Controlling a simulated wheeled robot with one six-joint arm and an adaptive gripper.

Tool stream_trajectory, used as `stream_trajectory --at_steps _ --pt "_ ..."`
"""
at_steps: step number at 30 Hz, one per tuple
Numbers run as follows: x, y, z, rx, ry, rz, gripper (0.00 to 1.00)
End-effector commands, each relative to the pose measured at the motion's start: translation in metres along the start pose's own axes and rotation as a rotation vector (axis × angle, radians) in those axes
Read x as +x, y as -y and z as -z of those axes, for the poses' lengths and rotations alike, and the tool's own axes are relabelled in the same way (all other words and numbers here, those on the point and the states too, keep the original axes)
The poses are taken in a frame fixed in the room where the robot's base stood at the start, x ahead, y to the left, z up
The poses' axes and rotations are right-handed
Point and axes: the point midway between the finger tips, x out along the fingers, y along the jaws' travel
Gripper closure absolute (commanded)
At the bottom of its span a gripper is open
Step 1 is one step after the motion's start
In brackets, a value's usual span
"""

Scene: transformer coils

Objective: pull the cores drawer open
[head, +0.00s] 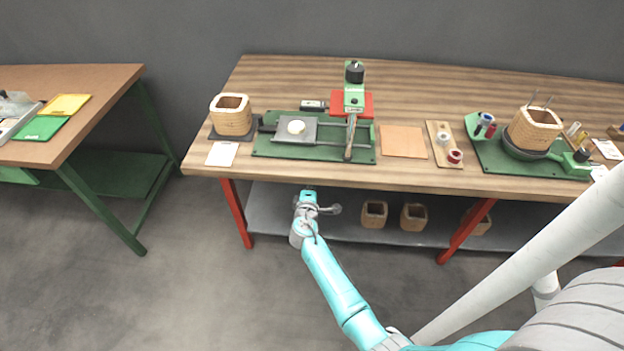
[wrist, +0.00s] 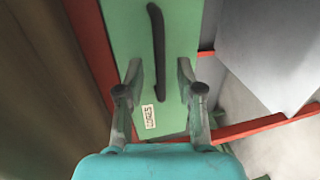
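The cores drawer (wrist: 178,60) shows in the wrist view as a green front with a small label (wrist: 149,116) that reads CORES. Its black bar handle (wrist: 158,45) runs lengthwise down the picture. My gripper (wrist: 160,91) is open, with one fingertip on each side of the handle's lower end and a gap to both. I cannot tell how far the fingertips are from the drawer front. In the head view my gripper (head: 318,208) is just in front of the workbench's front edge; the drawer front does not show clearly there. The drawer looks shut.
The workbench (head: 400,178) has red legs and a grey lower shelf (head: 340,228) with several wooden cores (head: 374,214). A green press fixture (head: 270,149) and a winding stand stand on top. A second table (head: 100,85) is at left. The floor between is clear.

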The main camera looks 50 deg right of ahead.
Motion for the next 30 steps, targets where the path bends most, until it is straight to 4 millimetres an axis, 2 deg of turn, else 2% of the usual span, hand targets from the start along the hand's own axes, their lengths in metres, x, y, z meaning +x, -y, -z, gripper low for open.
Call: stream_trajectory --at_steps 3,7,18,22,23,30 --pt "0.016 0.000 0.000 0.001 0.001 0.000 0.63" --pt "0.026 0.000 0.000 0.000 0.000 0.000 0.63" --pt "0.030 0.001 0.000 0.001 -0.001 0.001 0.63" --pt "0.030 0.000 0.000 0.001 -0.001 0.001 0.96" --pt "0.030 0.000 0.000 0.001 -0.001 0.001 1.00" --pt "0.030 0.001 0.000 0.001 -0.001 0.001 1.00"
